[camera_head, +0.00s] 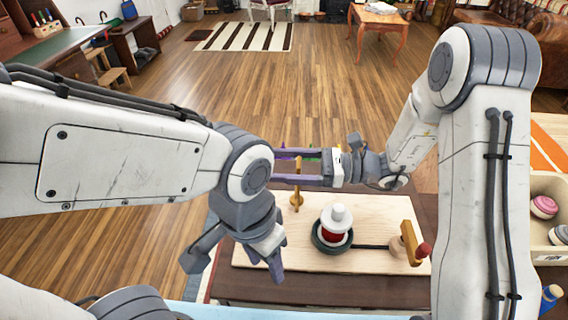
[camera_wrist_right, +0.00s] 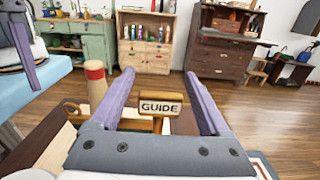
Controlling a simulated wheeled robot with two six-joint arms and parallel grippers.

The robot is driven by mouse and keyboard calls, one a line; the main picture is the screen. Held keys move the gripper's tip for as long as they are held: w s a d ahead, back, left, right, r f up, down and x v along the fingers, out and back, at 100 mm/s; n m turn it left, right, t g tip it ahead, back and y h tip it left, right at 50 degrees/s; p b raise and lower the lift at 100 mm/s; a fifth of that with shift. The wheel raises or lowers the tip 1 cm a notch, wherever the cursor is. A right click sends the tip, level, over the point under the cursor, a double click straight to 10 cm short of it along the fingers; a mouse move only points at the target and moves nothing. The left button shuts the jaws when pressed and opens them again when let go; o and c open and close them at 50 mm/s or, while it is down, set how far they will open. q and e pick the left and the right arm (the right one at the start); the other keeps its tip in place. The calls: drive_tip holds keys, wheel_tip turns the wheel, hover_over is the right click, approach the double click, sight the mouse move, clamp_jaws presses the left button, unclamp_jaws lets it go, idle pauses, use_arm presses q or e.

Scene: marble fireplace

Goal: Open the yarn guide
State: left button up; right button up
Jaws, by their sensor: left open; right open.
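The yarn guide (camera_head: 297,199) is a wooden post with a crosspiece, standing at the far left of the pale wooden board (camera_head: 270,248). In the right wrist view its sign reading "GUIDE" (camera_wrist_right: 160,107) shows between the fingers, with no clear contact on either side. My right gripper (camera_head: 277,166) is open at the guide's upper part, its fingers pointing left in the head view. My left gripper (camera_head: 234,262) is open and empty, over the board's left edge. A white-topped red spool (camera_head: 335,234) sits on a dark round base at the board's middle.
A yellow wooden piece with a red knob (camera_head: 424,250) stands at the board's right end. A wooden tray (camera_head: 546,185) holding yarn balls (camera_head: 544,207) is at the far right. A red-banded wooden post (camera_wrist_right: 96,88) stands left of the fingers in the wrist view.

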clamp_jaws()
idle(1.4)
